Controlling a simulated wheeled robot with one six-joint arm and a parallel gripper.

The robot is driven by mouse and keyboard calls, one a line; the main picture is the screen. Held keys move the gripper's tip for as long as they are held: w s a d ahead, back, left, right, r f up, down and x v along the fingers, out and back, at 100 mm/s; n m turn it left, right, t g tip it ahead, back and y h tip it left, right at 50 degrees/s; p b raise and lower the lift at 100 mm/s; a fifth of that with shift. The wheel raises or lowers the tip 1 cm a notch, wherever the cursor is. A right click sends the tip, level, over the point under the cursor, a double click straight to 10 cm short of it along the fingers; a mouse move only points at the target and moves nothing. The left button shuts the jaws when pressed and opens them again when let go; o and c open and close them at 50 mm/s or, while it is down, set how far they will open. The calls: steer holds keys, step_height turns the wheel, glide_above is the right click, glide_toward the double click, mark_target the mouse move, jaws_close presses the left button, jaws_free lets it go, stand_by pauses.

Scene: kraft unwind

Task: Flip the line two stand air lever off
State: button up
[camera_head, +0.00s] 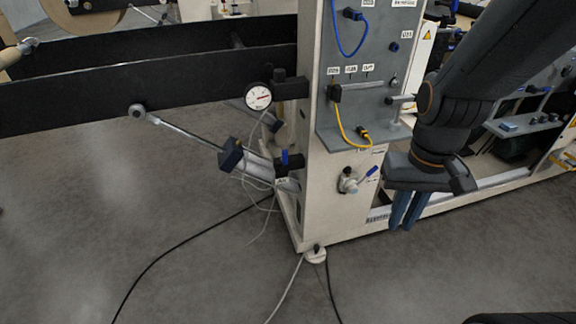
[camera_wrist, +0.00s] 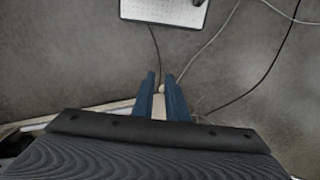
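A silver valve (camera_head: 348,182) with a blue lever handle (camera_head: 372,172) sits low on the front of the pale machine stand (camera_head: 333,218). The handle slants up to the right. A second blue lever (camera_head: 285,157) is on a dark fitting at the left side of the stand. I cannot read which one is marked line two. My gripper (camera_head: 404,224) points down to the right of the front valve and lower than its handle, apart from it. Its blue fingers (camera_wrist: 160,75) are a little apart with nothing between them in the wrist view. Neither lever is recognisable there.
A pressure gauge (camera_head: 258,96) and a dark beam (camera_head: 150,88) are left of the stand. A panel with a yellow cable (camera_head: 347,130) is above the valve. Cables (camera_head: 190,238) cross the floor. A pale speckled plate (camera_wrist: 160,10) shows in the wrist view.

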steer(key=w+f+t+b, duration=0.1)
steer(key=w+f, duration=0.1)
steer(key=w, duration=0.1)
steer(key=w+f+m+t+b, duration=0.1)
steer(key=w+f+b, duration=0.1)
steer(key=w, duration=0.2)
steer(key=w+f+m+t+b, duration=0.1)
steer(key=w+f, duration=0.2)
steer(key=shift+w+d, duration=0.2)
steer(key=shift+d, duration=0.2)
jaws_close()
steer(key=w+a+f+m+t+y+b, duration=0.1)
steer(key=w+f+t+b, duration=0.15)
steer(key=w, duration=0.35)
steer(key=w+a+f+m+t+b, duration=0.1)
steer(key=w+f+m+t+b, duration=0.1)
steer(key=w+f+b, duration=0.3)
steer(key=w+a+f+m+t+y+b, duration=0.3)
steer(key=w+a+m+t+y+b, duration=0.2)
steer(key=w+a+t+y+b, duration=0.2)
steer(key=w+a+y+b, duration=0.2)
steer(key=w+a, duration=0.1)
steer(key=a, duration=0.1)
steer(key=shift+w+a+m+b, duration=0.2)
steer(key=shift+a+m+b, duration=0.15)
steer(key=shift+a+m, duration=0.05)
steer(key=shift+f, duration=0.1)
